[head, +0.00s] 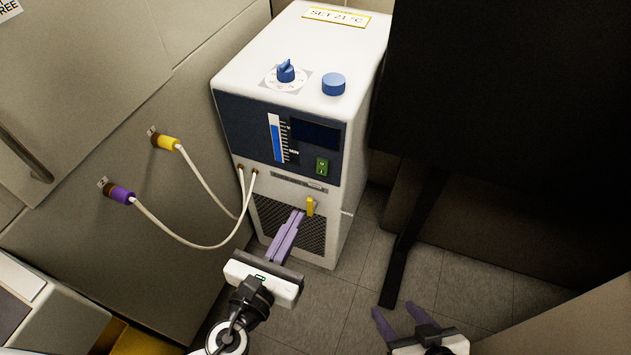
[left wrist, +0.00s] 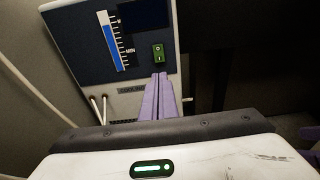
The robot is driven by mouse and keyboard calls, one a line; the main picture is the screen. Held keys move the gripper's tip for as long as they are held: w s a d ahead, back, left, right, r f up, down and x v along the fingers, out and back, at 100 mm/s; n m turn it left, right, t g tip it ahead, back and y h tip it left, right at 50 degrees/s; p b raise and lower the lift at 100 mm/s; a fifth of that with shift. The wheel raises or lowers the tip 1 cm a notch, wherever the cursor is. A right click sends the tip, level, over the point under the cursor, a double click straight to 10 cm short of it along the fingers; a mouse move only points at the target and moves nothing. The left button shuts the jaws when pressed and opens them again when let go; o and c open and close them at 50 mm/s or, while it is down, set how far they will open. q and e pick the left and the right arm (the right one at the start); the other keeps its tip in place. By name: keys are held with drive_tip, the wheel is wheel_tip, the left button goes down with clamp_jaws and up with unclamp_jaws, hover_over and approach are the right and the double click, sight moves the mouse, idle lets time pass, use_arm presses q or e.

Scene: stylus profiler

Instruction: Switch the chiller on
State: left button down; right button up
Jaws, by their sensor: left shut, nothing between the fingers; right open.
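The chiller (head: 285,45) is a white box with a dark blue front panel, standing on the floor in the middle of the head view. A green rocker switch (head: 322,167) sits low on the right of that panel; it also shows in the left wrist view (left wrist: 158,54). The display (head: 316,134) above it is dark. My left gripper (head: 298,214) is shut and empty, its purple fingers pointing at the chiller's front below the switch. In the left wrist view the fingertips (left wrist: 160,77) appear just under the switch; contact cannot be told. My right gripper (head: 398,318) is open and empty at lower right.
A blue dial (head: 286,71) and a blue cap (head: 333,84) are on the chiller's top. A yellow lever (head: 310,206) is beside my left fingers. Two hoses run left to yellow (head: 166,142) and purple (head: 120,193) connectors. A black panel (head: 480,90) stands at right.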

sight(321, 173)
use_arm(q)
drive_tip(key=x, duration=1.1)
drive_tip(key=shift+w+d+b, duration=0.15)
drive_tip(key=shift+w+b, duration=0.15)
drive_tip(key=shift+w, duration=0.2)
use_arm(e)
drive_tip(key=shift+w+r, duration=0.1)
drive_tip(key=shift+w, duration=0.1)
drive_tip(key=shift+s, duration=0.1)
